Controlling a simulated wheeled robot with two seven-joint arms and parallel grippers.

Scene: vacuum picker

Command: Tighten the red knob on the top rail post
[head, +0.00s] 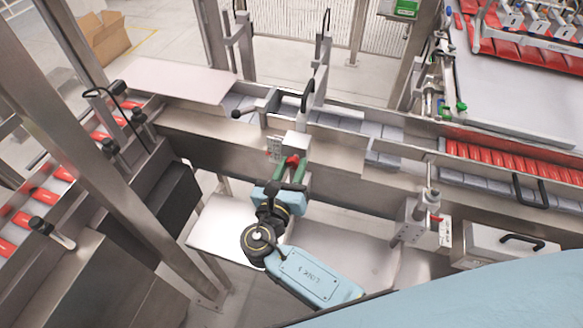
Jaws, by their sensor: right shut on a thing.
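The red knob (292,160) sits low on a metal block (296,142) at the front of the conveyor rail, below an upright plate. My right gripper (291,168) reaches up to it from below. Its green fingers are shut on the knob, one on each side, and hide part of it. The post behind the knob is only partly visible. My left gripper is not in view.
A second post (428,190) with a scale stands to the right on the same rail. Red packs (510,160) fill the right conveyor lane. A steel frame and another conveyor with red packs (42,194) stand at left. Metal trays (340,255) lie below my arm.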

